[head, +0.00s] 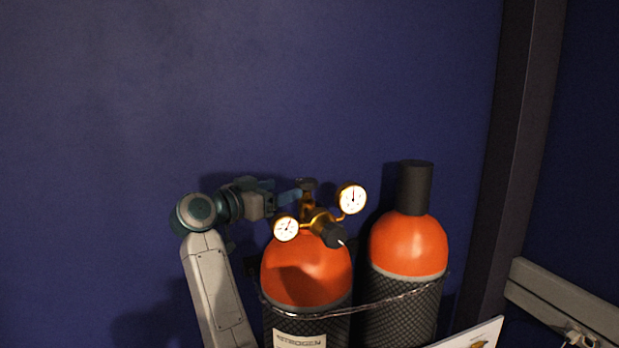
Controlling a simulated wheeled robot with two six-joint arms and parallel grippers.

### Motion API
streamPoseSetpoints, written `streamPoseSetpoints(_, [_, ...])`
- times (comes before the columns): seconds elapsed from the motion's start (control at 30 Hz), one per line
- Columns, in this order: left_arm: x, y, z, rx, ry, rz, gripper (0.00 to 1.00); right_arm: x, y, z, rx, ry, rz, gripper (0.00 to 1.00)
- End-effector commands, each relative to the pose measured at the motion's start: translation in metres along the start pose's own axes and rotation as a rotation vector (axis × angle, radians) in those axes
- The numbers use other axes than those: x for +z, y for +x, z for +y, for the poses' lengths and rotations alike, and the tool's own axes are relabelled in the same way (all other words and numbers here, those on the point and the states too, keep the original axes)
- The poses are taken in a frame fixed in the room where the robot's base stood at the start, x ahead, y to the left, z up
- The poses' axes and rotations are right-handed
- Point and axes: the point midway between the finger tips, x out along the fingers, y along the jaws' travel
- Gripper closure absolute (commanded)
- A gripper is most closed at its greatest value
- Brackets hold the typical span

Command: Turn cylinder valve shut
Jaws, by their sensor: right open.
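An orange-topped gas cylinder (300,275), with a dark meshed body and a white label reading "NITROGEN", stands upright. On its top is a brass regulator (318,218) with a round gauge on either side and a dark knob in front. A small dark valve knob (307,183) sits at the top of the brass stem. My right gripper (292,196) comes in from the left of the cylinder, level with the valve. Its blue fingers are open and reach the stem just under or beside the knob; I cannot tell whether they touch. My left gripper is not in view.
A second orange cylinder (408,245) with a black cap stands to the right. A chain (390,298) runs across both cylinders. A dark post (515,150) and a pale rail (565,300) are at the right. A white panel (478,335) shows at the bottom. The space above is free.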

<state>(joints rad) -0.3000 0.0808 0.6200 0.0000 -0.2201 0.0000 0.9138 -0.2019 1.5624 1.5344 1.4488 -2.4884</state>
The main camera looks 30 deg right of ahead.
Motion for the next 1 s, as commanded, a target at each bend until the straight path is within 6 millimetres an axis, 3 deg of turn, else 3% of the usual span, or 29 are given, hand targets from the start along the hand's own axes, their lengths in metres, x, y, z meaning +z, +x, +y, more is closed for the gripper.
streamPoseSetpoints(0.03, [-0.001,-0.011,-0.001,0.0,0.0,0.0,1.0,-0.006,0.012,0.001,0.005,-0.002,0.004,0.3])
streamPoseSetpoints(0.2, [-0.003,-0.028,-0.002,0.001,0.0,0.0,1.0,-0.006,0.045,0.001,0.005,-0.002,0.005,0.3])
streamPoseSetpoints(0.4, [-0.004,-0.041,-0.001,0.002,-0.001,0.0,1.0,-0.004,0.074,0.001,0.003,-0.001,0.004,0.3])
streamPoseSetpoints(0.83, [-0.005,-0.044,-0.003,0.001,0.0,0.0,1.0,0.0,0.084,0.001,0.001,0.001,0.003,0.3])
streamPoseSetpoints(1.0, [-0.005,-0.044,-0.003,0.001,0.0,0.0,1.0,-0.001,0.084,0.001,0.002,0.001,0.003,0.62])
